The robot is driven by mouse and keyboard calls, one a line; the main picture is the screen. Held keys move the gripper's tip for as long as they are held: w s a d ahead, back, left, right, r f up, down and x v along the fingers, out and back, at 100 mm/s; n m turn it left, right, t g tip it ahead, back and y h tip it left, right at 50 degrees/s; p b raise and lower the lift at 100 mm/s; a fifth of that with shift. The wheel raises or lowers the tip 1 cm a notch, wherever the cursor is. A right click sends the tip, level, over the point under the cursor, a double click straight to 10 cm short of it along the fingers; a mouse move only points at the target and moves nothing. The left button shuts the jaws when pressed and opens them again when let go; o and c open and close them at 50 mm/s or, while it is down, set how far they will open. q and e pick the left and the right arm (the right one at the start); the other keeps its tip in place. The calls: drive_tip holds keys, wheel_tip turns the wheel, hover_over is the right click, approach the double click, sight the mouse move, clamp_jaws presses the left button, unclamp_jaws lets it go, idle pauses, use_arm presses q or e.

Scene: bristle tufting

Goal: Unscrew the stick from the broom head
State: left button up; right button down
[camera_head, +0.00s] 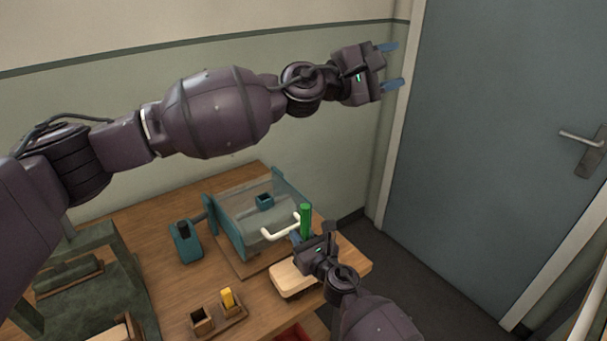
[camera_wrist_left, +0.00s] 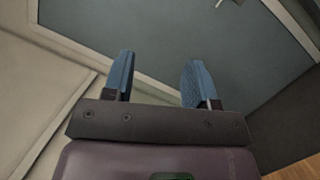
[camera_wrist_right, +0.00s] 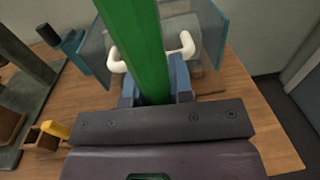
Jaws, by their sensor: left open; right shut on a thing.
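The green stick (camera_head: 306,219) stands upright at the right part of the table. My right gripper (camera_head: 300,240) is shut on it; in the right wrist view the stick (camera_wrist_right: 139,45) rises between the blue fingers. The pale wooden block (camera_head: 291,281), which looks like the broom head, lies flat just below the right gripper in the head view. The stick's lower end is hidden by the gripper, so I cannot tell how it meets the block. My left gripper (camera_head: 391,67) is open and empty, raised high near the door frame, and its spread fingers show in the left wrist view (camera_wrist_left: 158,85).
A teal guarded fixture (camera_head: 232,238) with a clear panel and a white handle (camera_head: 280,229) stands close behind the stick. A teal holder (camera_head: 186,243), small wooden boxes with a yellow piece (camera_head: 227,297) and a dark green stand (camera_head: 92,285) occupy the table's left.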

use_arm(q)
drive_tip(key=s+f+m+g+y, duration=0.2)
drive_tip(key=s+f+m+g, duration=0.1)
drive_tip(key=f+m+g, duration=0.2)
drive_tip(key=m+y, duration=0.6)
drive_tip(key=y, duration=1)
approach(305, 206)
drive_tip(key=shift+g, duration=0.3)
drive_tip(key=f, duration=0.4)
drive_tip(key=w+f, duration=0.1)
drive_tip(key=f, duration=0.3)
drive_tip(key=w+f, duration=0.1)
drive_tip(key=f, duration=0.3)
drive_tip(key=shift+w+d+f, duration=0.2)
drive_tip(key=shift+f, duration=0.05)
drive_tip(key=shift+c, duration=0.4)
